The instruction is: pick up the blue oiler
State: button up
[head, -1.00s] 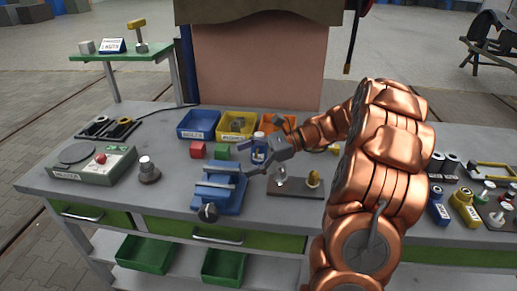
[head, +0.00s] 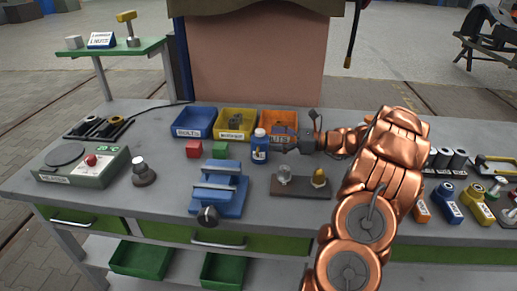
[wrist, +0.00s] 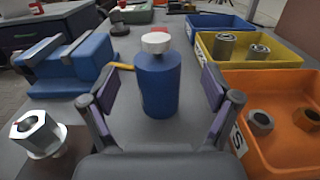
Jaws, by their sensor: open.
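The blue oiler (head: 260,152) is a blue bottle with a white cap. It stands upright on the workbench, in front of the yellow and orange bins. In the wrist view the oiler (wrist: 158,85) stands at the middle, between the fingers of my gripper (wrist: 156,97). The fingers are open, with a gap visible on both sides of the bottle. In the head view my gripper (head: 275,148) reaches it from the right, and its fingertips are partly hidden.
A blue vise (head: 219,190) stands front left of the oiler, near red (head: 193,149) and green (head: 220,150) blocks. Blue (head: 194,122), yellow (head: 236,124) and orange (head: 280,122) bins are behind. A dark plate with knobs (head: 301,190) lies in front right.

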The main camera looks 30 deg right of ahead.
aim_at(260, 138)
jog(key=shift+p+x, duration=0.5)
jog(key=shift+x, duration=1.9)
jog(key=shift+s+f, duration=0.1)
jog(key=c, duration=1.3)
jog(key=shift+c, duration=0.3)
